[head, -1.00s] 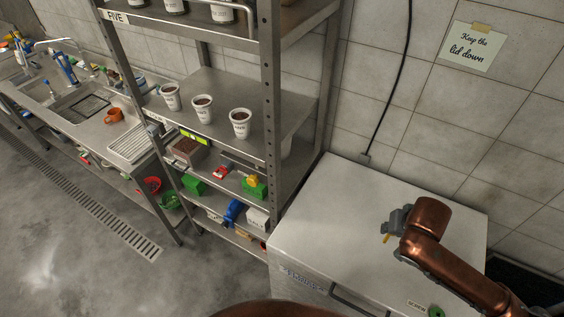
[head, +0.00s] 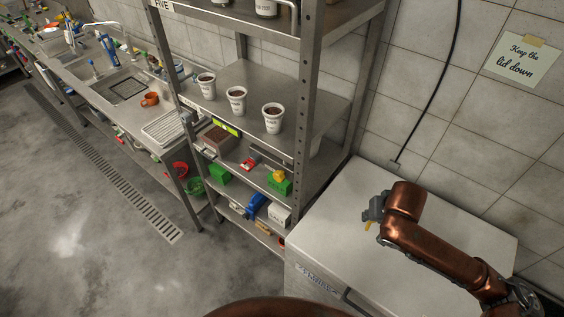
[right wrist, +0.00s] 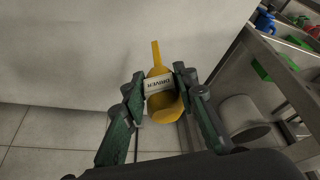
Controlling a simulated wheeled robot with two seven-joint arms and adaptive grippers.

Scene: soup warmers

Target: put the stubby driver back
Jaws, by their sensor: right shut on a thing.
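The stubby driver has a yellow handle and shows in the right wrist view (right wrist: 166,106) with a white label reading "DRIVER" and a narrow yellow tip. My right gripper (right wrist: 159,79) is shut on it, one finger on each side of the labelled part. In the head view the right gripper (head: 373,211) is over the white lidded chest, with a bit of the yellow driver (head: 368,226) showing below it. The driver is held clear of the lid. My left gripper is not in view.
The white chest (head: 335,205) has a bare top. Left of it stands a metal shelf rack (head: 304,110) with paper cups (head: 273,118), a green block (head: 280,186) and a blue item (head: 256,205). A sink counter (head: 100,75) lies farther left. Floor at left is clear.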

